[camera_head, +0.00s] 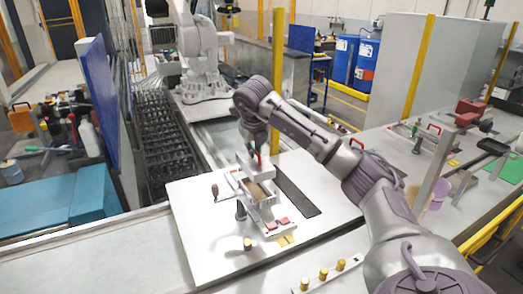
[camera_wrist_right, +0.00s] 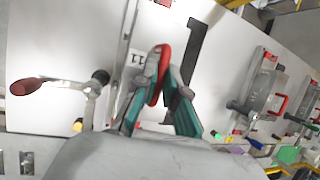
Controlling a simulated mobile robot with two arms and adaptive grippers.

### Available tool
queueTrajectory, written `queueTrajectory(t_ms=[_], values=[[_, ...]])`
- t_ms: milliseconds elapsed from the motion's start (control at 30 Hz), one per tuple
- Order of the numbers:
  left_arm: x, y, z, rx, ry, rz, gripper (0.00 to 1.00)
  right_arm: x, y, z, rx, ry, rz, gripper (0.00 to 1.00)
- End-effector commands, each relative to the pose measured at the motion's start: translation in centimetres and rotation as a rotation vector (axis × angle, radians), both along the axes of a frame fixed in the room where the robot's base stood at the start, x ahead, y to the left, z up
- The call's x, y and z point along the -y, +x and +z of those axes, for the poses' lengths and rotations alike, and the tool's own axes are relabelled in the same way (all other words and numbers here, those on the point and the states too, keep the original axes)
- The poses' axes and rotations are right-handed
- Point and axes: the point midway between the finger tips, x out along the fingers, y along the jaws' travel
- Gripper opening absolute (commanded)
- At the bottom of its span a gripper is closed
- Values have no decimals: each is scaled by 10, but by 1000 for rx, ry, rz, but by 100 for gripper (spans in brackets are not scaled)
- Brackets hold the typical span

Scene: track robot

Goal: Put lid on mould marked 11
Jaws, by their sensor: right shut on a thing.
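The mould (camera_head: 265,212) stands on the white board, its open top showing a brown filling. A label reading 11 (camera_wrist_right: 137,57) shows in the right wrist view. My right gripper (camera_head: 258,150) is shut on the red handle of the grey lid (camera_head: 245,167); it also shows in the right wrist view (camera_wrist_right: 160,98), its teal fingers either side of the red handle (camera_wrist_right: 163,62). The lid is at the far end of the mould, and the brown filling is uncovered. I cannot tell whether the lid touches the mould. My left gripper is not in view.
A crank with a dark red knob (camera_head: 215,192) sticks out left of the mould. A dark strip (camera_head: 296,194) lies right. The board's (camera_head: 195,235) front left is clear.

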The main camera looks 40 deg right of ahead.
Motion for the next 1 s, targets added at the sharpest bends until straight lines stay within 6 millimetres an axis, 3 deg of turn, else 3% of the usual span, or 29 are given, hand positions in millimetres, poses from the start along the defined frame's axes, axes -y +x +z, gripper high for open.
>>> queueTrajectory(t_ms=[333,600,1000], values=[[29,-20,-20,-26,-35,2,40,-2,1,-20,2,1,-1,0],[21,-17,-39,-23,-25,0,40,-1,0,-44,2,0,-2,0],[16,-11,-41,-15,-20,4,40,-1,0,-47,2,0,-1,0]])
